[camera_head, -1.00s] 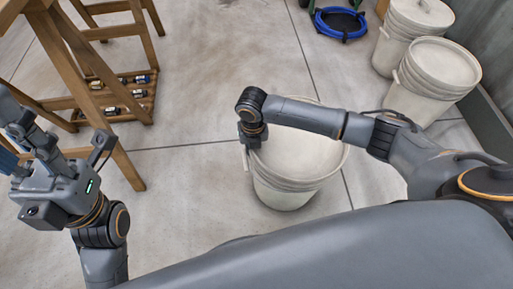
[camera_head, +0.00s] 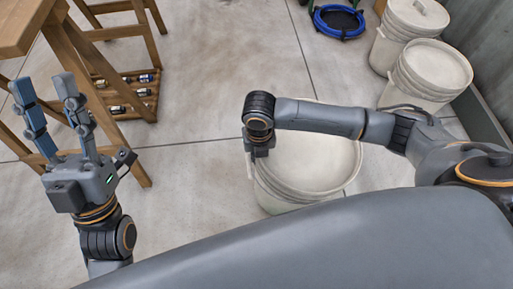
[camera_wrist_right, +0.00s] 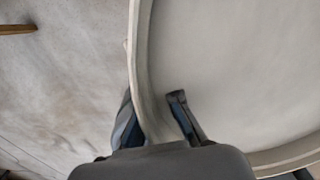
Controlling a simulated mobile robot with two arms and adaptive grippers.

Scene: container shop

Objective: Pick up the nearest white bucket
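The nearest white bucket (camera_head: 300,196) stands upright on the floor close in front of me, its open top facing up and its inside empty. My body hides its lower right part. My right gripper (camera_head: 259,155) comes down at its left rim. In the right wrist view, the bucket's rim (camera_wrist_right: 144,60) runs between the gripper's dark fingers (camera_wrist_right: 155,118), one inside and one outside, and they appear closed on it. My left gripper (camera_head: 46,103) is raised at the left, away from the bucket, with its fingers spread and empty.
A blue coil (camera_head: 338,20) lies at the back. A wooden table (camera_head: 30,25) with a low rack (camera_head: 128,95) is left. The floor between is clear.

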